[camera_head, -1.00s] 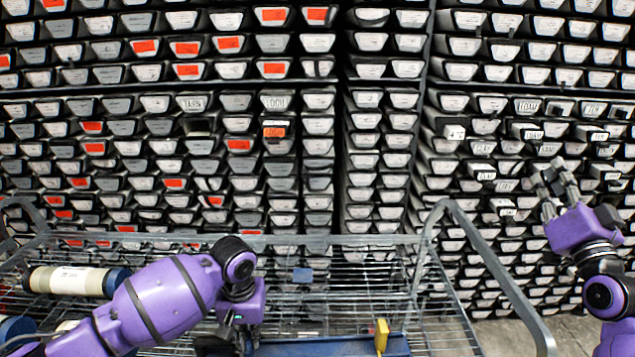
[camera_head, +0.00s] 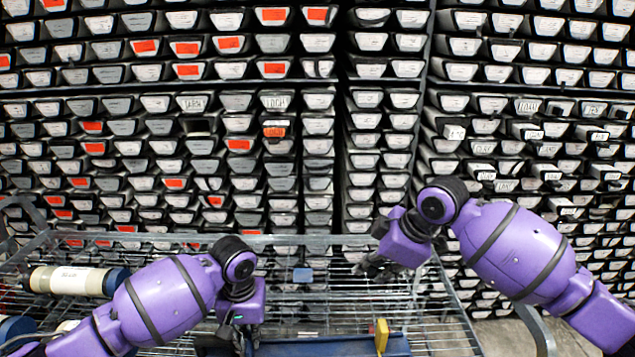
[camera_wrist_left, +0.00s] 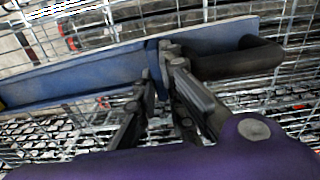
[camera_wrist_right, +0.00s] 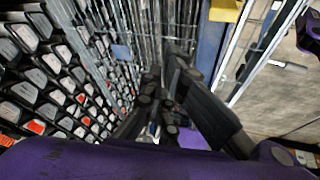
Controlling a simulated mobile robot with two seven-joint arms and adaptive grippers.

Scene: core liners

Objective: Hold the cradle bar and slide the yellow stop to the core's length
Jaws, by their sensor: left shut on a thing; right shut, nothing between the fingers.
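The blue cradle bar (camera_head: 330,346) lies low in the head view, cut off by the lower edge. The yellow stop (camera_head: 381,335) stands upright near its right part. My left gripper (camera_head: 228,340) is shut on the cradle bar; the left wrist view shows its fingers at the blue bar (camera_wrist_left: 85,75), beside a dark handle (camera_wrist_left: 240,62). My right gripper (camera_head: 368,268) is shut and empty above the cart, up from the stop and apart from it. The right wrist view shows the stop (camera_wrist_right: 226,10) at its top edge. A cream core tube (camera_head: 75,281) with blue ends lies at the left.
The wire cart (camera_head: 310,318) has a grey tubular rail (camera_head: 330,240) along its back. A small blue block (camera_head: 302,275) shows at its mesh. Racks of labelled trays (camera_head: 230,130) fill the background. Other tubes lie partly hidden at the lower left.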

